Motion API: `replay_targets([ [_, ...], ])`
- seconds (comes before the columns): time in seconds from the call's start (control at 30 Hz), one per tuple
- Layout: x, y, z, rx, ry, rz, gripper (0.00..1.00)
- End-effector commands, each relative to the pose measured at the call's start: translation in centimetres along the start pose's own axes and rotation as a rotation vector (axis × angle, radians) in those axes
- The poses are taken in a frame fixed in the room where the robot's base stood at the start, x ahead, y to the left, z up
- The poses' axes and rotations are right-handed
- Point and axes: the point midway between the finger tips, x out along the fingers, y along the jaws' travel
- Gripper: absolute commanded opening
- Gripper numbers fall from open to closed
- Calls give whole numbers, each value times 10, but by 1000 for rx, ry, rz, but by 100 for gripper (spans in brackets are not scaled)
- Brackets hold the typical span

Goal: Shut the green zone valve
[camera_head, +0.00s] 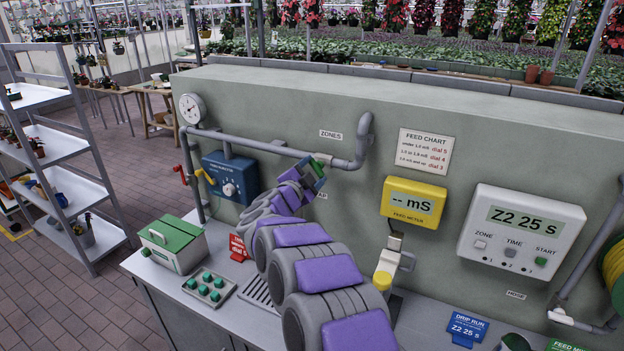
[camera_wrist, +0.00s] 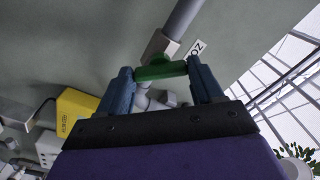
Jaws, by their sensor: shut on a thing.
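The green zone valve has a green handle (camera_wrist: 162,68) at the end of a grey pipe fitting, seen in the wrist view. My gripper (camera_wrist: 164,82) has its two blue fingers on either side of this handle and is shut on it. The handle looks roughly crosswise to the pipe (camera_wrist: 183,18) in that view. In the head view my gripper (camera_head: 312,172) is at the wall pipe below the ZONES label (camera_head: 331,134). There my arm and fingers hide most of the valve, and only bits of green show.
A blue injector box (camera_head: 230,177) with a dial and a gauge (camera_head: 192,108) are left of my arm. A yellow feed meter (camera_head: 413,202) and a white timer reading Z2 25 s (camera_head: 522,233) are to the right. A green-lidded box (camera_head: 172,243) stands on the bench below.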

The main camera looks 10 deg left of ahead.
Motion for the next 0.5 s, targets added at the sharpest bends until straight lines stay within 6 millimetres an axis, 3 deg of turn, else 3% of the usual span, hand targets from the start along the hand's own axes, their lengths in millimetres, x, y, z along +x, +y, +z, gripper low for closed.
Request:
replay_targets([
  [0.5,-1,4,4,467,-4,3,36],
])
